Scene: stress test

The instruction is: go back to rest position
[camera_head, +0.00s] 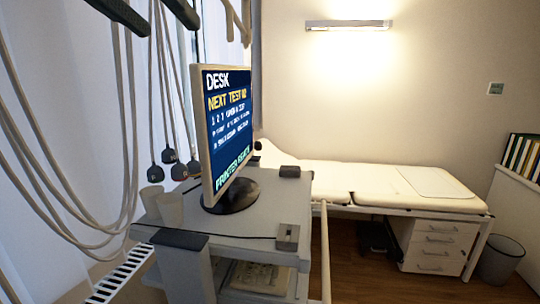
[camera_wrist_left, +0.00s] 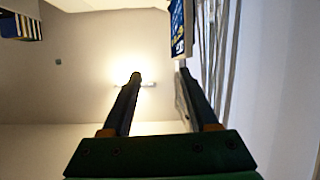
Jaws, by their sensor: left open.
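My left gripper (camera_head: 170,27) shows at the top left of the head view as two dark fingers, cut off by the upper edge. It also shows in the left wrist view (camera_wrist_left: 160,74), its two long fingers spread apart with nothing between them. The gripper is open and empty, raised high, above and left of the monitor in the picture. My right gripper is in neither view.
A monitor (camera_head: 226,130) stands on a grey cart (camera_head: 262,215) with two cups (camera_head: 170,209). Hanging cables (camera_head: 122,120) loop at the left, close to the left gripper in the picture. A couch (camera_head: 330,181), drawer unit (camera_head: 437,246) and bin (camera_head: 499,262) stand behind. Floor shows at the lower right.

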